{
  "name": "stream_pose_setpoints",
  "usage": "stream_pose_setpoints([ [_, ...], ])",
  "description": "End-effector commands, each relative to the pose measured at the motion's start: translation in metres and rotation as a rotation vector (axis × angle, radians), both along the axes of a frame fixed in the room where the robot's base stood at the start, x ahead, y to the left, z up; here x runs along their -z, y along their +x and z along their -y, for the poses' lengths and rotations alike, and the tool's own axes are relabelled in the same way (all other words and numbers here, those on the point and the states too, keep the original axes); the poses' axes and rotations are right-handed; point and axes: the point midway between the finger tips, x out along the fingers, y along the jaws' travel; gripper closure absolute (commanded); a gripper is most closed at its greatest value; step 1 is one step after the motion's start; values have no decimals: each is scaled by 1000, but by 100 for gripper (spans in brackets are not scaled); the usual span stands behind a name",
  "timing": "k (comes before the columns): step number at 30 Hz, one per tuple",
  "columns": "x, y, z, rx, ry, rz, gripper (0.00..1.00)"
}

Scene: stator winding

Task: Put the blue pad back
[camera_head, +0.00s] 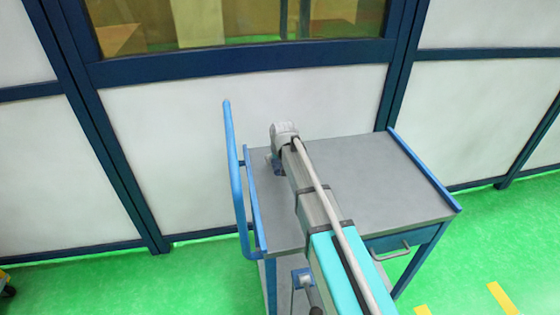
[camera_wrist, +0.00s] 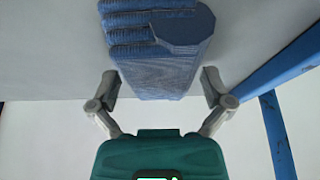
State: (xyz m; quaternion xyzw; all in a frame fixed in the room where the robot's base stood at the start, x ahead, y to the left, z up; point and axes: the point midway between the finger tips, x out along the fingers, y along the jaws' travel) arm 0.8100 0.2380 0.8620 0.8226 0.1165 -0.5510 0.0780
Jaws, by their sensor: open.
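The blue pad (camera_wrist: 160,60) is a ribbed, woven-looking blue block with rounded ridges and a flat angular face, resting on a grey surface in the wrist view. My gripper (camera_wrist: 160,88) is open, with one finger on each side of the pad's near end. Small gaps seem to show between the fingers and the pad, so I see no firm grip. In the head view my arm reaches over the grey cart top (camera_head: 370,175). A small blue patch (camera_head: 279,169) shows beside the wrist there; I cannot tell if it is the pad. The fingers are hidden in that view.
The cart has a tall blue handle (camera_head: 232,170) close to the left of my arm and a raised blue edge (camera_head: 425,170) on the right. A white-panelled wall (camera_head: 250,110) with dark blue frames stands behind. The cart top right of my arm is clear.

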Motion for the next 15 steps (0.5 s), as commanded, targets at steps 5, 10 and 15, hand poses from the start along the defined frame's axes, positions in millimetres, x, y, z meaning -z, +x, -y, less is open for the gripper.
stream_pose_setpoints([
  [5, -4, 0, 0, 0, 0, 0, 0],
  [10, -13, -4, 1, 0, 0, 0, 0],
  [15, -27, -9, 3, 0, 0, 0, 0],
])
